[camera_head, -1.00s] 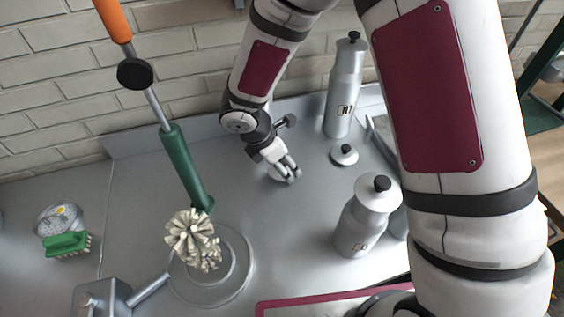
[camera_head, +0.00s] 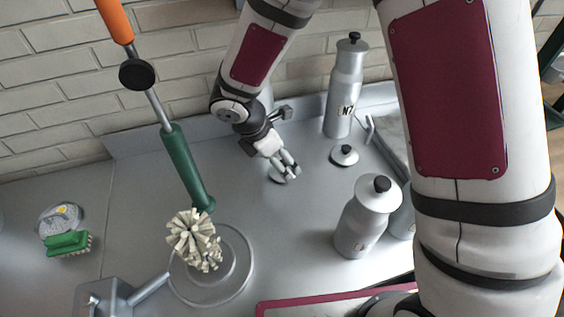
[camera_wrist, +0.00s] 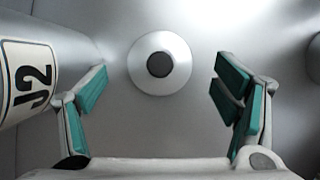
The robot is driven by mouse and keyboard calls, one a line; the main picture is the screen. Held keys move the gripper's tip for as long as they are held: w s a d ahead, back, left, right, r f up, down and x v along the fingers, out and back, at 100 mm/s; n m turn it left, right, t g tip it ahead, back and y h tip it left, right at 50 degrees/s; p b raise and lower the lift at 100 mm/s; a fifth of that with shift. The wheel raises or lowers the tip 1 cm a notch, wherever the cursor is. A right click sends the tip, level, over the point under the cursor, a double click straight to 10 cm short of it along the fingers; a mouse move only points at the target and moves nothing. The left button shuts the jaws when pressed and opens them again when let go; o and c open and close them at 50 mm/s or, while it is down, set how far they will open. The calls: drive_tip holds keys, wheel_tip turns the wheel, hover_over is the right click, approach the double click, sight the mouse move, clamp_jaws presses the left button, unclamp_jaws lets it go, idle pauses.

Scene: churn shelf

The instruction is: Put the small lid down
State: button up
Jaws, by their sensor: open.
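A small pale round lid with a dark knob (camera_wrist: 160,64) lies flat on the grey metal counter in the wrist view. My gripper (camera_wrist: 162,72) is open, with one green-padded finger on each side of the lid and a clear gap to both.
A tall can marked N7 (camera_head: 344,90) and a shorter lidded can (camera_head: 366,220) stand at right. A green-handled brush (camera_head: 190,180) rises over a round plate. A scrubbing brush (camera_head: 68,243) lies far left.

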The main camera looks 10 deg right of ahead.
drive_tip(key=v, duration=0.9)
drive_tip(key=s+d+r+m, duration=0.2)
drive_tip(key=d+r+m, duration=0.3)
drive_tip(key=d+r, duration=0.2)
drive_tip(key=s+d+r+m+y, duration=0.1)
drive_tip(key=s+d+r+m, duration=0.2)
drive_tip(key=s+d+m, duration=0.1)
drive_tip(key=s+d+r+m+t+y, duration=0.1)
drive_tip(key=s+d+r+m, duration=0.2)
drive_tip(key=s+m, duration=0.4)
drive_tip(key=s+d+r+m+t+y, duration=0.1)
drive_tip(key=s+d+r+m, duration=0.3)
drive_tip(key=s+m, duration=0.1)
drive_tip(key=shift+s+d+r+m, duration=0.25)
drive_tip(key=shift+d+r+m, duration=0.1)
drive_tip(key=shift+m, duration=0.45)
drive_tip(key=shift+s+a+m+t+y, duration=0.1)
drive_tip(key=shift+s+m+t+y, duration=0.25)
drive_tip(key=shift+s+m, duration=0.25)
